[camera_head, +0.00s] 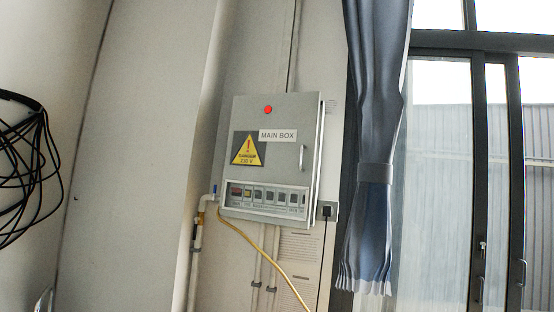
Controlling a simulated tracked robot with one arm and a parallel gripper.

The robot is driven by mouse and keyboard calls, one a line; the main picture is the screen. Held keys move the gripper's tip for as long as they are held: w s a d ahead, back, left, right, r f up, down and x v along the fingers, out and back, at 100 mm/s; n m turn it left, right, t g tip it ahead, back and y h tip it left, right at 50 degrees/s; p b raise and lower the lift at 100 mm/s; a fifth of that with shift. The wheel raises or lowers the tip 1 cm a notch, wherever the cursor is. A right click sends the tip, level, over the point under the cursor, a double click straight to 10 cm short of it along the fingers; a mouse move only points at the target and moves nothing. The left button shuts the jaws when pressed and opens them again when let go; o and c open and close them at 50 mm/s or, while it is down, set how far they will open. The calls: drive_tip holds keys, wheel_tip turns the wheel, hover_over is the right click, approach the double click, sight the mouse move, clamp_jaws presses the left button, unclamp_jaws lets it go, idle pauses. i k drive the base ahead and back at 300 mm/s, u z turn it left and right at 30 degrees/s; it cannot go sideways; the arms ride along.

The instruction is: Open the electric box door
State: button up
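The electric box (285,155) hangs on the wall near the middle of the view. It is grey, with a red round light near the top, a "MAIN BOX" label and a yellow danger sign. Its door (285,115) faces me, and a thin gap or edge line shows along its right side; I cannot tell whether it is slightly ajar. The door's handle (302,158) is a small upright metal bar near the right edge. A row of switches (266,196) runs along the bottom. My gripper is not in view.
A yellow cable (262,254) and pipes (196,245) run below the box. A blue-grey curtain (374,130) hangs close to its right, beside glass sliding doors (440,190). Black coiled cable (22,165) hangs at the far left. The wall left of the box is bare.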

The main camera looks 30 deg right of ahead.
sight(272, 137)
drive_tip(key=u, duration=0.05)
drive_tip(key=i, duration=1.35)
